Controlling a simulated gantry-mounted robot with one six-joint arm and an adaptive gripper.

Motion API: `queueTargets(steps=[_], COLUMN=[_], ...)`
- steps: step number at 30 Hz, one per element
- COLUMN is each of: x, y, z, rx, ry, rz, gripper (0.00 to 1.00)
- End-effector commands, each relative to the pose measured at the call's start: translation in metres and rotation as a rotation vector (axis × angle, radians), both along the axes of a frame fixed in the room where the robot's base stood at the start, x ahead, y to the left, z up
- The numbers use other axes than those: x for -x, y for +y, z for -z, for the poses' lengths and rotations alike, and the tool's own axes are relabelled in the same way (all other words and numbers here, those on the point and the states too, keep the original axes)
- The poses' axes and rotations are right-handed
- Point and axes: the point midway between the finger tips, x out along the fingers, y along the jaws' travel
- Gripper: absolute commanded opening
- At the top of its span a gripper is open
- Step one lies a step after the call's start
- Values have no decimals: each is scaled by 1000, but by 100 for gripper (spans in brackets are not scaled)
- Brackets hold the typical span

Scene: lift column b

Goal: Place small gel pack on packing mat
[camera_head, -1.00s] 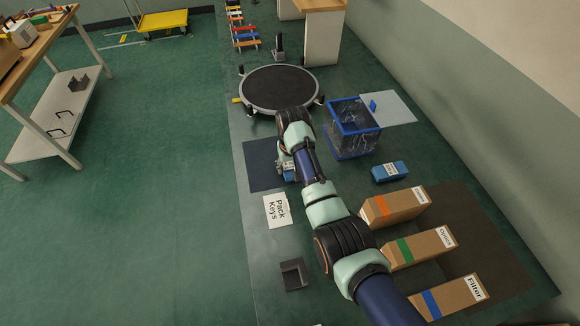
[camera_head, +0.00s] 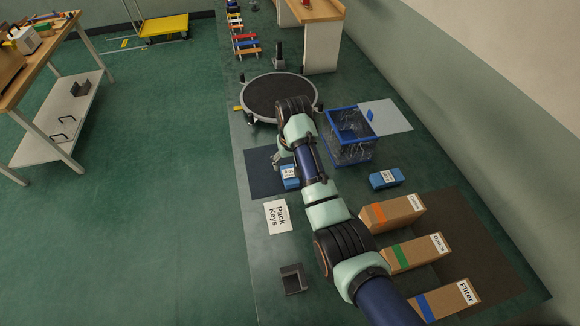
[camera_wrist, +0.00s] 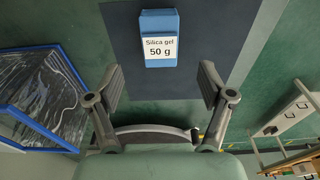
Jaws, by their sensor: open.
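The small blue gel pack (camera_head: 289,177), with a white label, lies on the dark navy packing mat (camera_head: 259,183) near its right edge. In the wrist view the pack (camera_wrist: 160,24) reads "Silica gel 50 g" and lies flat on the mat (camera_wrist: 213,30). My gripper (camera_head: 278,160) is beyond the pack in the head view, partly hidden by my arm. In the wrist view my gripper (camera_wrist: 162,80) is open and empty, its fingers apart from the pack.
A larger blue pack (camera_head: 386,179) lies to the right, below a blue-framed bin (camera_head: 348,137). Three labelled cartons (camera_head: 415,252) stand at lower right. A round turntable (camera_head: 279,96) is beyond the mat. A "Pack Keys" card (camera_head: 278,217) lies nearer.

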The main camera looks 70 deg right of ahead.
Motion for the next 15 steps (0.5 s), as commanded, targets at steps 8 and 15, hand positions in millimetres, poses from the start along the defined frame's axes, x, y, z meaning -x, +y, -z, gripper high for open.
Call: queueTargets(steps=[8, 15], x=[3, 3], y=[4, 5], z=[-44, -45], rx=[0, -1], ry=[0, 1], rz=[0, 0], gripper=[80, 80])
